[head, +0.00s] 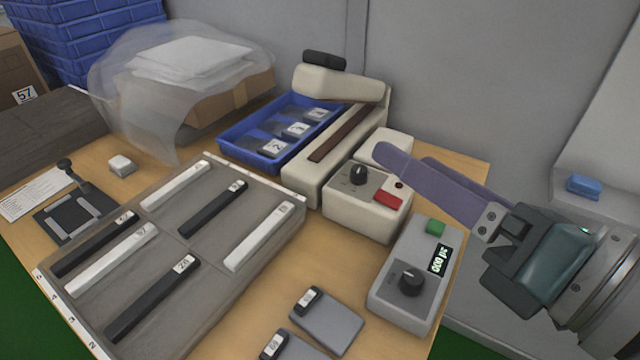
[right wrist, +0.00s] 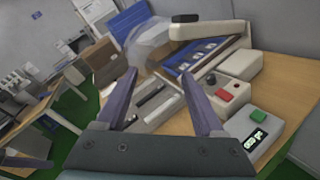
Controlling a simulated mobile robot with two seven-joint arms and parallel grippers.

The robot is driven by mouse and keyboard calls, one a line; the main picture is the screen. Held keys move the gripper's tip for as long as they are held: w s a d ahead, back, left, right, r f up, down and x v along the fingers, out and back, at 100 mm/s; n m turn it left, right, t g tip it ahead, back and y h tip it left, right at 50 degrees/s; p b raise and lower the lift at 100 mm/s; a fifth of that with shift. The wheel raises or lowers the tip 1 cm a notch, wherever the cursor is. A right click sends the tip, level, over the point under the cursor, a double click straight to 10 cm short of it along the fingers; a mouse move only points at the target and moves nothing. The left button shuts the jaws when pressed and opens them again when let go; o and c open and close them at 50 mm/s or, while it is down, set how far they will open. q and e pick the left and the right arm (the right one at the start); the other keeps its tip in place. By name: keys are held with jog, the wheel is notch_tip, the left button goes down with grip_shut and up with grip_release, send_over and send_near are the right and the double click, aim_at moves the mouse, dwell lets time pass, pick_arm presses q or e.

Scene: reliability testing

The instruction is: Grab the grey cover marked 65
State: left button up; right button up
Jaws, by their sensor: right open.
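Two flat grey covers with black tags lie on the table at the bottom of the head view. The nearer cover (head: 292,349) is cut by the lower edge; its tag ends in a digit I cannot read surely, perhaps 65 or 69. The other cover (head: 335,322) lies just behind it, flat, its tag too small to read. My right gripper (head: 403,156) is open and empty, with purple fingers, raised at the right above the beige boxes, well away from the covers. It also shows in the right wrist view (right wrist: 158,75).
A box with a display and green button (head: 397,305) stands right of the covers. A box with a red button (head: 362,215) stands behind. A grey rack (head: 225,205) with black and white strips is left. A blue tray (head: 240,157) lies at the back.

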aim_at(305, 297)
jog(key=s+f+n+g+b, duration=0.1)
jog(key=f+n+g+b, duration=0.1)
jog(key=f, duration=0.4)
jog(key=s+a+f+n+g+y+b, duration=0.1)
jog(key=s+f+n+b, duration=0.1)
jog(key=f, duration=0.4)
jog(key=s+a+f+n+g+y+b, duration=0.1)
jog(key=f+n+g+b, duration=0.1)
jog(key=f+n, duration=0.4)
jog(key=shift+s+a+f+g+b, duration=0.2)
jog(key=shift+s+f+g+b, duration=0.15)
jog(key=shift+b, duration=0.55)
jog(key=x, duration=0.4)
jog(key=shift+w+a+f, duration=0.1)
jog(key=shift+w+a, duration=0.05)
jog(key=shift+a, duration=0.1)
jog(key=b+x, duration=0.1)
jog(key=x, duration=0.3)
jog(key=shift+a+f+b, duration=0.2)
jog(key=shift+f+b, duration=0.1)
jog(key=shift+f, duration=0.05)
jog(key=shift+w+a+f, duration=0.1)
jog(key=shift+w+a, duration=0.15)
jog(key=shift+a, duration=0.1)
pick_arm(q)
notch_tip(305, 297, down, 13)
jog(key=shift+d+r, duration=0.1)
